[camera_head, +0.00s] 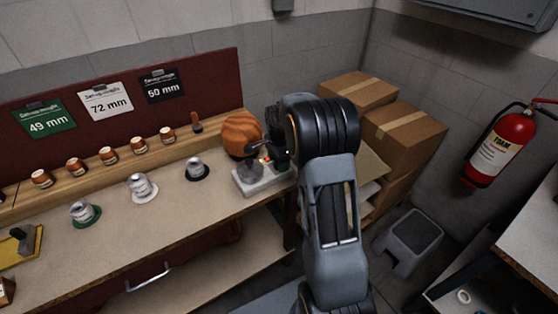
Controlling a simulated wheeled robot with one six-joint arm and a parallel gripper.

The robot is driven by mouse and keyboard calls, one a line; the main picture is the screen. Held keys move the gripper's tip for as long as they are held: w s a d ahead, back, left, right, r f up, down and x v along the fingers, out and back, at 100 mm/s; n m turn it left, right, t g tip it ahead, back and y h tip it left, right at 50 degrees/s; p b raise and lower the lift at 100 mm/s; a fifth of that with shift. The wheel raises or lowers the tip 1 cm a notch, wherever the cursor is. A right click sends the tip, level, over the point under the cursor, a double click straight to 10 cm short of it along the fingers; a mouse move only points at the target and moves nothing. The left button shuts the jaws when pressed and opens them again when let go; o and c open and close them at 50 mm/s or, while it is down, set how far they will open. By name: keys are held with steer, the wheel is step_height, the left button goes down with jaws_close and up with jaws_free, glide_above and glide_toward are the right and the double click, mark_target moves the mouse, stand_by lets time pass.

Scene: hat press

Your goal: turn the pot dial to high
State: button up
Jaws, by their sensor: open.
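A pale grey unit (258,188) stands at the right end of the bench, with a dark round part (250,169) on top. This may be the pot; its dial and setting are too small to make out. My arm comes in from the lower right and bends over at the top. My gripper (262,152) is open, just above and behind the unit, in front of an orange ribbed rounded object (241,134). I cannot tell whether it touches anything. A small orange spot shows beside the gripper.
Several small capped pieces (109,155) line a wooden ledge. Grey pieces on green, white (142,187) and dark bases stand on the bench (120,240). Cardboard boxes (405,135), a grey stool (408,240) and a red extinguisher (502,148) are at right.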

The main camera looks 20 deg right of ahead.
step_height(320, 180, up, 14)
stand_by(0.6)
steer(key=shift+f, duration=0.1)
stand_by(0.4)
